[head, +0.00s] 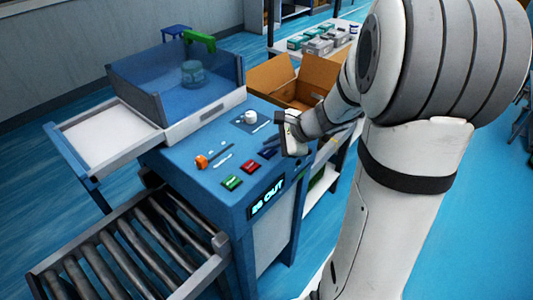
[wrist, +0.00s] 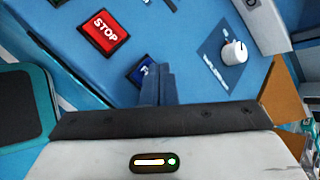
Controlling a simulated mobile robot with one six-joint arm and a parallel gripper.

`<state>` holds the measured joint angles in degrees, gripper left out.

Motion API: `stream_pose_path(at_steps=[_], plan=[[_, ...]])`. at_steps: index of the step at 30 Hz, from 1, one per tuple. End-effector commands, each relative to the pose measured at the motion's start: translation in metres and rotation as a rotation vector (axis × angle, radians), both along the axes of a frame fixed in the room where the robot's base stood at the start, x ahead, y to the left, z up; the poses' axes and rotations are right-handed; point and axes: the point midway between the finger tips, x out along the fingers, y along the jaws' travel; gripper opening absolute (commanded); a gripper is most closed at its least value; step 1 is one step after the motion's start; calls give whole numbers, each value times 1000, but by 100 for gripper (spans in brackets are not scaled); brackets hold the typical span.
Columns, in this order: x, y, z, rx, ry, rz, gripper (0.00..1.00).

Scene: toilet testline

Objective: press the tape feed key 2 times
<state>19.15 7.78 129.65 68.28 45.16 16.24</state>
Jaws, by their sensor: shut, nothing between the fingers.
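A blue key (wrist: 141,72), probably the tape feed key, sits on the blue sloped panel beside the red STOP key (wrist: 104,32). Its white label is partly hidden by my fingers. In the head view the blue key (head: 267,153) is the rightmost of a row, after the red key and a green key (head: 232,183). My gripper (wrist: 157,72) is shut and empty, its fingertips overlapping the blue key's right side in the wrist view. I cannot tell whether they touch it. In the head view my gripper is near the panel's right edge.
A white knob or cup (head: 251,117) and an orange knob (head: 201,161) are on the panel. A lit display (head: 268,196) is on its front face. A roller conveyor (head: 105,255) lies front left, a clear-walled blue box (head: 180,80) behind, and an open carton (head: 285,82) at the back.

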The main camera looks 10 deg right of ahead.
Motion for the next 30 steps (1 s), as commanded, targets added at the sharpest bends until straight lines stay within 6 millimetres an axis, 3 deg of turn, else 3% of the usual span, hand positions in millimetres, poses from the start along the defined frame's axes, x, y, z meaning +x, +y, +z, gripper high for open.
stream_pose_path(at_steps=[30], plan=[[0,0,-7,0,-1,1,0]])
